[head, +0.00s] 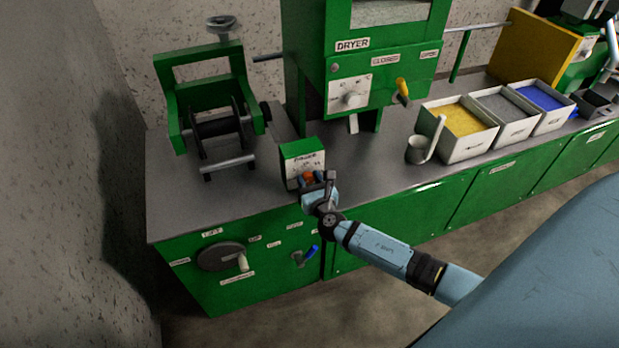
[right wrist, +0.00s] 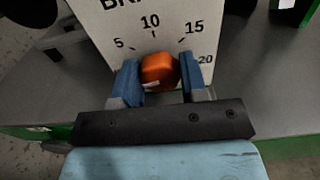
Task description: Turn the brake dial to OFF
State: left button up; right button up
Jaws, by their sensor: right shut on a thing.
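The brake dial is an orange knob (right wrist: 158,71) on the white face (right wrist: 150,35) of a small green-topped box (head: 303,152) on the counter. The face shows the marks 5, 10, 15 and 20, and a partly cut-off label starting "BR". My right gripper (head: 314,181) is at the front of this box. In the right wrist view its two blue fingers (right wrist: 160,76) stand on both sides of the knob, shut on it. I see no OFF mark in the wrist view, and the knob's pointer cannot be made out. My left gripper is not in view.
A green reel stand (head: 207,108) is left of the box. The green dryer (head: 360,65) stands behind and to the right. A grey cup (head: 415,150) and bins of yellow, grey and blue pellets (head: 462,150) are farther right. A lift wheel (head: 220,256) and blue lever (head: 312,251) are on the front panel below.

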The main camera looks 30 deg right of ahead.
dwell(0.5)
jog(key=o, duration=0.9)
jog(key=v, duration=1.3)
jog(key=shift+s+a, duration=0.2)
jog(key=shift+s, duration=0.15)
